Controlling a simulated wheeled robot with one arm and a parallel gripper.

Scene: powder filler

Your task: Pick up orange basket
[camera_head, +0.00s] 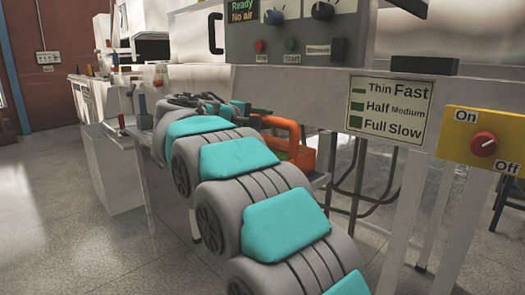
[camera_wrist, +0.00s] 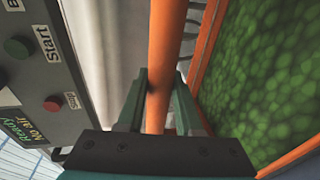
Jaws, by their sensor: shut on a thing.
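The orange basket (camera_head: 291,143) shows in the head view just beyond the end of my arm, under the front edge of the machine. My arm hides part of it. In the wrist view an orange bar of the basket (camera_wrist: 168,50) runs between the two fingers of my gripper (camera_wrist: 160,95), and the fingers are shut on it. To the right, green contents (camera_wrist: 265,70) show inside the orange rim. I cannot tell from these views whether the basket rests on something.
The control panel (camera_head: 290,32) of the filler stands above and behind the basket; it also shows at the left in the wrist view (camera_wrist: 35,75). A yellow On/Off box (camera_head: 485,138) is at the right. Grey floor is open at far left.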

